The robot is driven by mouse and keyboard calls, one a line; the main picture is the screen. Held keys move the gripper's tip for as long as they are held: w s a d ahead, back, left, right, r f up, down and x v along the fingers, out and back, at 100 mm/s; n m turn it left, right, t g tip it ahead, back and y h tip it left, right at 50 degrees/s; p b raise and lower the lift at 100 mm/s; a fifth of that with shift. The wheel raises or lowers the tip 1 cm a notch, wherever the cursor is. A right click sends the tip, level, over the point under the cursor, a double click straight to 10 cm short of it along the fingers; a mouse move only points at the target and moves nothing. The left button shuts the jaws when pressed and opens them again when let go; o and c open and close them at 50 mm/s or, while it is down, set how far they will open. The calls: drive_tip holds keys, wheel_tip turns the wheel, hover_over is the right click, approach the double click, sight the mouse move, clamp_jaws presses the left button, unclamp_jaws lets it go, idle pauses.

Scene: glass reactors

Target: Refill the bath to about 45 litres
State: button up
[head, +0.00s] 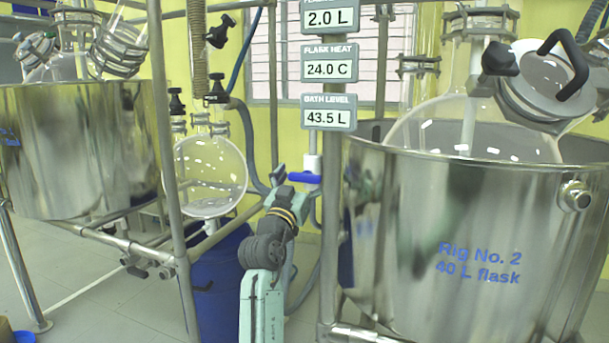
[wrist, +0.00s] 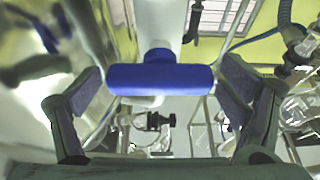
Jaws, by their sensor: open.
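The bath (head: 380,215) is a large steel vessel at the right, marked "Rig No. 2, 40 L flask". A glass flask (head: 475,130) sits in it. The bath level display (head: 329,113) reads 43.5 L. A blue valve handle (head: 304,178) sits below a white pipe left of the bath. In the wrist view the blue handle (wrist: 160,79) lies crosswise, between and just beyond the fingers. My gripper (wrist: 168,85) is open and shows no grip on the handle. In the head view my gripper (head: 282,185) is beside the handle, its fingers partly hidden.
Displays above read 24.0 C on the flask heat sign (head: 332,64) and 2.0 L on the top sign (head: 331,17). A steel post stands beside the bath. A round glass flask (head: 207,175) and a blue drum (head: 220,285) are left of my arm. Another steel bath (head: 75,150) stands at far left.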

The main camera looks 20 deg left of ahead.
drive_tip(key=shift+c, duration=0.2)
drive_tip(key=c, duration=1.1)
drive_tip(key=shift+c, duration=0.2)
drive_tip(key=shift+n+p, duration=0.4)
drive_tip(key=shift+p, duration=0.1)
drive_tip(key=n+y+p, duration=0.1)
drive_tip(key=n, duration=0.1)
drive_tip(key=n+y+p, duration=0.1)
drive_tip(key=p, duration=0.1)
drive_tip(key=shift+r+n, duration=0.2)
drive_tip(key=shift+n, duration=0.2)
drive_tip(key=n+y+p, duration=0.1)
drive_tip(key=n+p, duration=0.2)
drive_tip(key=shift+a+f+g+y, duration=0.1)
drive_tip(key=shift+g+y, duration=0.2)
drive_tip(key=shift+y, duration=0.1)
drive_tip(key=shift+f+n+p, duration=0.1)
drive_tip(key=shift+n+p, duration=0.3)
drive_tip(key=shift+p, duration=0.05)
drive_tip(key=shift+y, duration=0.4)
